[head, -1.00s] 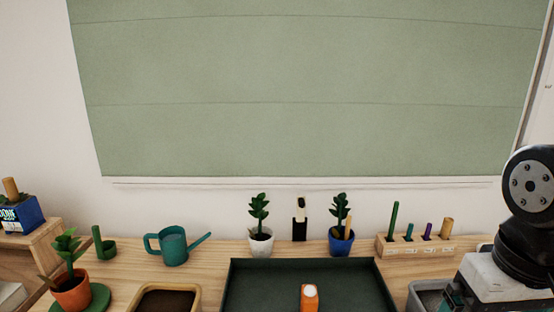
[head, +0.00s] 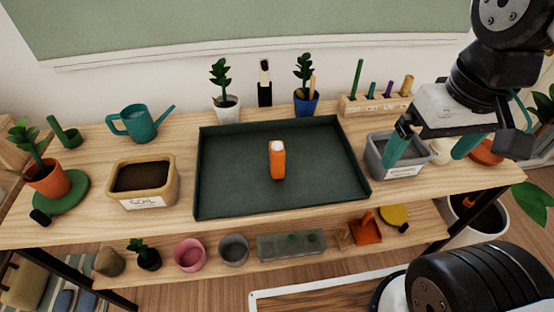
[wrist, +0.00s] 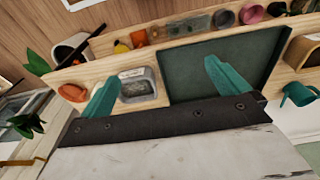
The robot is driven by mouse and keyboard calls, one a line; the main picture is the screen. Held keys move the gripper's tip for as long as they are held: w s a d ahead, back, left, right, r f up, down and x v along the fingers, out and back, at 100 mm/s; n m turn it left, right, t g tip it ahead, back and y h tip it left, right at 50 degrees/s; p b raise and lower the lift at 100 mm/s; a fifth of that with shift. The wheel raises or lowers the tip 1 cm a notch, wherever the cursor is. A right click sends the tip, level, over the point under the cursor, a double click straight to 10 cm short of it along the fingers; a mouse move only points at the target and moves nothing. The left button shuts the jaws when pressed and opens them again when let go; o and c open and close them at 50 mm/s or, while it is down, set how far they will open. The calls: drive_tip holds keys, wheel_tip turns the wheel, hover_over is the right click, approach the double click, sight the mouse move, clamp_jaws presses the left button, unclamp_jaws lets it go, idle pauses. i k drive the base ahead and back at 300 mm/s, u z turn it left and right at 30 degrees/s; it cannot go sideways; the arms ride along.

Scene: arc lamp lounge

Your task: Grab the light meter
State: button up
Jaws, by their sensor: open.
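The light meter appears to be the upright orange block with a white round top (head: 277,160). It stands near the middle of the dark green tray (head: 230,197) on the potting bench. My gripper (head: 432,145) is open and empty, with its teal fingers apart. In the head view it hangs to the right of the tray, in front of the grey tub (head: 378,150). In the wrist view my open fingers (wrist: 160,75) show over the bench, with the tray (wrist: 240,60) beyond. The light meter cannot be made out there.
A soil box (head: 168,192) and a teal watering can (head: 138,122) stand left of the tray. Two potted plants, a white one (head: 227,110) and a blue one (head: 306,104), and a tool block (head: 375,105) line the back. The tray around the meter is clear.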

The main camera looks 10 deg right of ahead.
sight(277, 151)
drive_tip(key=z, duration=2.5)
drive_tip(key=k, duration=1.4)
drive_tip(key=u, duration=1.35)
